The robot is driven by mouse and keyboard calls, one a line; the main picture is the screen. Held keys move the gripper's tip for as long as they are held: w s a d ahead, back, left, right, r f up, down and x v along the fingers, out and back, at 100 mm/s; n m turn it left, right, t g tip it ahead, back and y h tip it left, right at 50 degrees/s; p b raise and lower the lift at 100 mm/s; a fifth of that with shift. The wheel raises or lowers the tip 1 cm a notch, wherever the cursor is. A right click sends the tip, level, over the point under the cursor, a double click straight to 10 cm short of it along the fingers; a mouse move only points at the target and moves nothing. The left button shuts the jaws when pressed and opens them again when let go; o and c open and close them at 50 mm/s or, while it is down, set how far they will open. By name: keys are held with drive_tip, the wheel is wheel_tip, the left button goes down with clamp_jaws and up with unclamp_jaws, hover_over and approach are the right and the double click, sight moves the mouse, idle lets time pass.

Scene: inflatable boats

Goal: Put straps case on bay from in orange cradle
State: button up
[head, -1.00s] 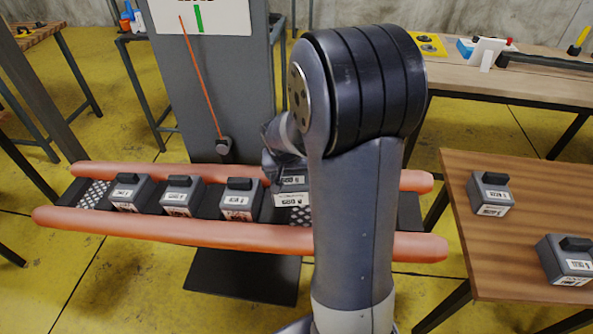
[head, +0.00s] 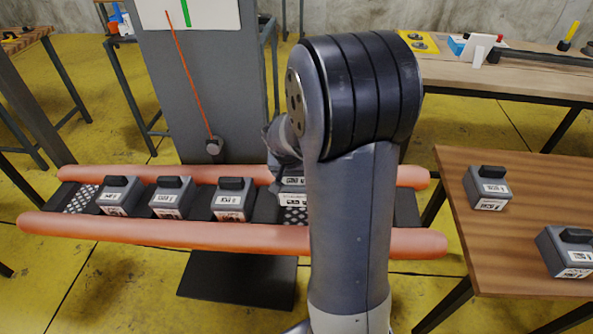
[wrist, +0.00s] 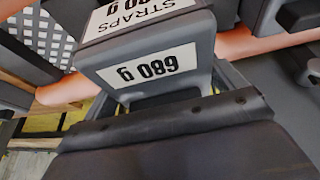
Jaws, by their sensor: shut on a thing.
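The straps case (wrist: 150,65) is a grey box with white labels reading STRAPS and 680 g, upside down in the wrist view. My gripper (wrist: 165,112) is shut on it. In the head view the case (head: 292,188) is partly hidden behind my arm, over the right part of the orange cradle (head: 235,233). The cradle has two long orange tubes with dark bays between them. Perforated bay floor (head: 295,216) shows just below the held case. I cannot tell whether the case touches it.
Three grey cases, including the nearest one (head: 233,201), sit in the cradle left of the held case. A perforated bay (head: 80,199) at the far left is empty. Two more cases stand on the wooden table (head: 465,240) at right. A grey column (head: 200,90) with a red needle rises behind.

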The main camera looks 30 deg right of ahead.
sight(295, 181)
drive_tip(key=shift+s+d+f+b, duration=0.1)
drive_tip(key=shift+d+f+b, duration=0.05)
drive_tip(key=shift+f+b, duration=1.1)
drive_tip(key=shift+s+d+f+b, duration=0.1)
drive_tip(key=shift+f+b, duration=0.9)
drive_tip(key=shift+f, duration=0.45)
drive_tip(key=shift+d+f+b, duration=0.15)
drive_tip(key=shift+f+b, duration=0.95)
drive_tip(key=shift+f, duration=0.25)
drive_tip(key=o, duration=1.2)
drive_tip(key=shift+s, duration=0.1)
drive_tip(key=p+v, duration=0.1)
drive_tip(key=v, duration=1)
drive_tip(key=shift+f+p, duration=0.1)
drive_tip(key=shift+p, duration=0.3)
drive_tip(key=shift+f, duration=0.1)
drive_tip(key=b+x, duration=0.2)
drive_tip(key=x, duration=0.8)
drive_tip(key=shift+d+f, duration=0.1)
drive_tip(key=shift+f, duration=0.25)
drive_tip(key=shift+w+r+p, duration=0.15)
drive_tip(key=shift+r+p, duration=0.4)
drive_tip(key=shift+p, duration=0.05)
drive_tip(key=shift+w+r+p, duration=0.15)
drive_tip(key=shift+r+p, duration=0.95)
drive_tip(key=shift+p, duration=0.05)
